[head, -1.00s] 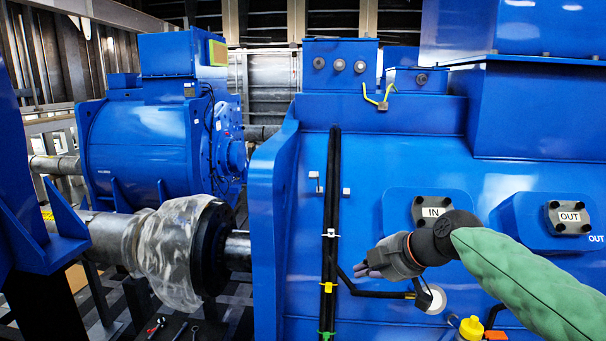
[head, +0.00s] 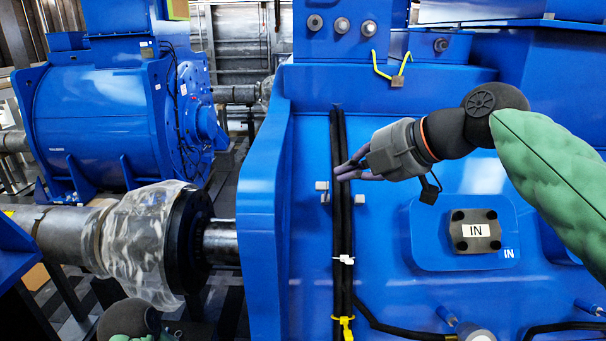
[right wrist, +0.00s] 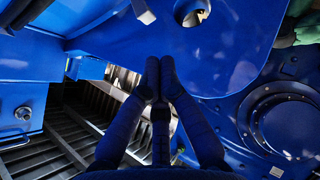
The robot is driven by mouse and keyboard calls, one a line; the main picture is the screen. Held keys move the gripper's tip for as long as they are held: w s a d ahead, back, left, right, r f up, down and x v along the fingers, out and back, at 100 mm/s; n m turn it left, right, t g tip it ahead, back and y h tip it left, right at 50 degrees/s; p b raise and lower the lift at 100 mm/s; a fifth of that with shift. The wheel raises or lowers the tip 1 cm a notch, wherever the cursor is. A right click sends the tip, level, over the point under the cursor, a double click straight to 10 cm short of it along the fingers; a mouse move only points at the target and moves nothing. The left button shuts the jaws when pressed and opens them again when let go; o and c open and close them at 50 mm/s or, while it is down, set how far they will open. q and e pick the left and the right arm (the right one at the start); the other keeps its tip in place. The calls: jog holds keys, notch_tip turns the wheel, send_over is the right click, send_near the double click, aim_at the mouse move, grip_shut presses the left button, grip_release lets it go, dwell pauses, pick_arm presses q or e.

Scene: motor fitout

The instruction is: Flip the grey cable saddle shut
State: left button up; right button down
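The grey cable saddle shows in the head view as a small grey block (head: 321,186) on the left of the black cables (head: 342,225) and another grey block (head: 358,199) on their right. No grey strap shows clearly across the cables between them. My right gripper (head: 338,173) is at the cables by the saddle, its fingertips just above the right block; I cannot tell if they touch. In the right wrist view its fingertips (right wrist: 159,64) are together with nothing visible between them. My left gripper is not in view; only a dark arm joint shows at the lower left.
A white tie (head: 344,259) and a yellow clip (head: 343,319) cross the cables lower down. The IN terminal plate (head: 475,231) stands out from the blue housing on the right. A yellow wire (head: 381,66) sticks out above. A plastic-wrapped shaft (head: 140,235) lies left.

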jog(key=p+x, duration=0.1)
jog(key=x, duration=0.8)
jog(key=shift+a+f, duration=0.25)
jog(key=shift+w, duration=0.15)
